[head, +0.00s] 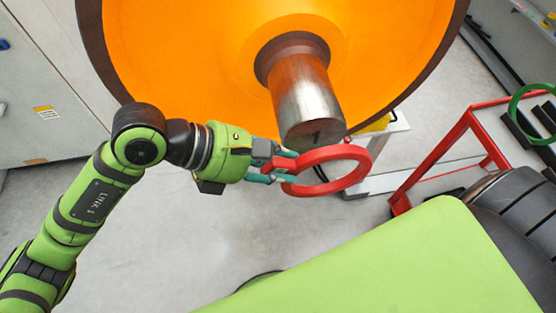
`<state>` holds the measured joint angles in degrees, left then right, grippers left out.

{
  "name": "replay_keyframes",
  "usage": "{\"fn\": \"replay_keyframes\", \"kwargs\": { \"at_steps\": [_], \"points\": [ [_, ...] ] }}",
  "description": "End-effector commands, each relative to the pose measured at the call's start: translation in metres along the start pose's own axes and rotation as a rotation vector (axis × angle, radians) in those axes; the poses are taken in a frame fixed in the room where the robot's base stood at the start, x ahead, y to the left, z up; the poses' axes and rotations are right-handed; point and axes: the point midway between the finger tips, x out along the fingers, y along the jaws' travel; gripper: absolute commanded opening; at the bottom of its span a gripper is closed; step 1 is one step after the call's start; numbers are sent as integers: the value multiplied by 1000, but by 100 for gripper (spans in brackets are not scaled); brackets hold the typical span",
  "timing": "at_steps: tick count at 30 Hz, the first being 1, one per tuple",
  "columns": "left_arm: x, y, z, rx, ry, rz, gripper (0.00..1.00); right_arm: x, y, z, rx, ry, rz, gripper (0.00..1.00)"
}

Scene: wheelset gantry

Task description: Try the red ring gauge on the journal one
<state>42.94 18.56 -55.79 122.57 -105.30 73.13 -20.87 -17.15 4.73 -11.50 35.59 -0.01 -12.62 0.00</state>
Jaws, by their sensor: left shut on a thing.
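The red ring gauge (360,181) is in my left gripper (287,171), which is shut on the left side of its rim. The ring is tilted and seen at a slant, just below the end of the journal. The journal (306,92) is a bare metal cylinder that sticks out from the orange wheel (190,55), with a dark mark like a "1" on its end face. In the picture the ring's upper edge lies close to the journal's lower end. The ring is not around the journal. Whether they touch, I cannot tell. My right gripper is not in view.
A red-framed rack (468,125) stands at the right, with a green ring (533,112) on it. A pale stand with a yellow part (378,124) is behind the ring. Grey cabinets (40,90) stand at the left. Bare floor (240,235) lies below my left gripper.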

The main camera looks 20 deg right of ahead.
Motion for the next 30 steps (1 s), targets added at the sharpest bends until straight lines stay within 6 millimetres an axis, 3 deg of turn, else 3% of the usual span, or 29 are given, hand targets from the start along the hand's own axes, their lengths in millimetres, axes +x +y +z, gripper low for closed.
{"fn": "replay_keyframes", "kwargs": {
  "at_steps": [5,21,30],
  "points": [
    [0,1,0,2,-3,-3,0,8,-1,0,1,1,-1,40],
    [0,49,0,0,-2,-5,0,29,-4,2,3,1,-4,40],
    [-2,58,2,1,-2,-6,0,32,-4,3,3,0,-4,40]
  ]
}}
